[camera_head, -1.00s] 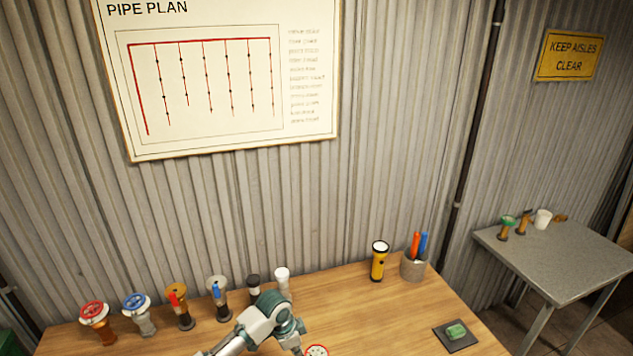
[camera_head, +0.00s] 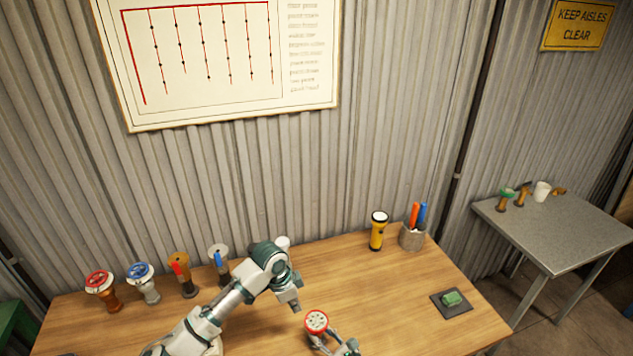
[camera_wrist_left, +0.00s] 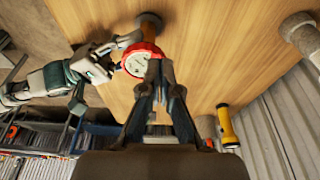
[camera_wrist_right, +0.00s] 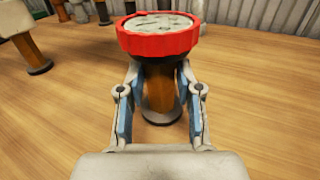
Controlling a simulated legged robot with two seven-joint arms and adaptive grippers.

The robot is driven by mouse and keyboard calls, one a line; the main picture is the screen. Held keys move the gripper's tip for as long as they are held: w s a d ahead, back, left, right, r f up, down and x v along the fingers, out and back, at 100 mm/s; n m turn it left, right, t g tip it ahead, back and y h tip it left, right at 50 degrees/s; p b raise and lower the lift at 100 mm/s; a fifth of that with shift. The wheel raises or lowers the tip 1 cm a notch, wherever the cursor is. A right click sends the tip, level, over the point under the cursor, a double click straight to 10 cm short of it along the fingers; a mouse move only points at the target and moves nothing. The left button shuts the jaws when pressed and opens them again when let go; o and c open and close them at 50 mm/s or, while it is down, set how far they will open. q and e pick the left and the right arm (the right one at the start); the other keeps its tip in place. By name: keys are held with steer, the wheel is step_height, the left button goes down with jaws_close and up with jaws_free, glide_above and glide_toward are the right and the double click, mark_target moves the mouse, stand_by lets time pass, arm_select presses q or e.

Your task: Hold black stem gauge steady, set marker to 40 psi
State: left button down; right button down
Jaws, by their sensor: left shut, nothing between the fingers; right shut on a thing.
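A round gauge with a red rim and a pale face (camera_head: 316,321) stands upright at the front of the wooden table. In the right wrist view its red rim (camera_wrist_right: 158,40) sits on a brown stem with a dark lower collar. My right gripper (camera_wrist_right: 160,85) is shut on that stem, below the rim. My left gripper (camera_head: 294,304) is shut and empty, just up and left of the gauge. In the left wrist view its fingers (camera_wrist_left: 163,78) are close to the gauge's red rim (camera_wrist_left: 142,62); I cannot tell whether they touch. The face markings are too small to read.
The table's middle right is clear.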

arm_select(q)
steer(key=shift+r, duration=0.35)
steer(key=shift+s, duration=0.1)
steer(key=s+d+f, duration=0.1)
steer(key=s+f, duration=0.2)
steer(key=f, duration=0.3)
steer(key=shift+s+d, duration=0.15)
steer(key=shift+s, duration=0.05)
stand_by(0.3)
steer(key=shift+w+d, duration=0.1)
steer(key=shift+d, duration=0.1)
stand_by(0.6)
steer(key=shift+w+a, duration=0.15)
steer(key=shift+w, duration=0.15)
steer(key=shift+w+a, duration=0.2)
steer(key=shift+w, duration=0.3)
